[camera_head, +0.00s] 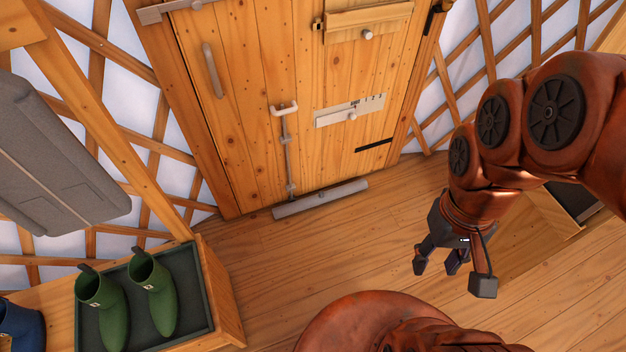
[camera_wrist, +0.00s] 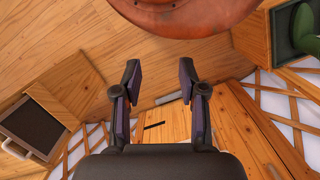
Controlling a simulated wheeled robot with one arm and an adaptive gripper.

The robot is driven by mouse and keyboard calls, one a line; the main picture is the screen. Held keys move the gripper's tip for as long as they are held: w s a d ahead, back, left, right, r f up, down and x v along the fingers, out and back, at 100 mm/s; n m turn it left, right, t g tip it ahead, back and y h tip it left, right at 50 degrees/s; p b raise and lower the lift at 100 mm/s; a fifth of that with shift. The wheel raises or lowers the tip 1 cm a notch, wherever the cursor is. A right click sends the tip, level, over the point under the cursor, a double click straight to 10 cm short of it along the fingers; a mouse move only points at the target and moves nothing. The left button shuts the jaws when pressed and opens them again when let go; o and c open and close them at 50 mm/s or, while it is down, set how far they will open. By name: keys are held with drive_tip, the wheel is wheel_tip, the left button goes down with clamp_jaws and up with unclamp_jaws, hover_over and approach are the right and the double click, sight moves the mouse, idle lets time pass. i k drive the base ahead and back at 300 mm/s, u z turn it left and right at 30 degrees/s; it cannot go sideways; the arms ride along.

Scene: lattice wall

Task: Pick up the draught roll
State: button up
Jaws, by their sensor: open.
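The draught roll (camera_head: 320,199) is a long grey roll lying on the floor along the foot of the wooden door (camera_head: 262,100). My gripper (camera_head: 455,272) hangs open and empty above the floor, to the right of the roll and well apart from it. In the wrist view my gripper (camera_wrist: 160,82) shows its two fingers spread with nothing between them. A pale strip, which may be the roll, shows behind the fingers there, largely hidden.
Green boots (camera_head: 152,290) stand in a dark tray (camera_head: 196,318) on a low wooden bench at lower left. A grey padded thing (camera_head: 55,155) hangs at left. A wooden box with a dark top (camera_head: 578,200) is at right. Floor before the door is clear.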

sight(293, 207)
drive_tip(key=u, duration=0.65)
drive_tip(key=i, duration=1)
drive_tip(key=u, duration=0.75)
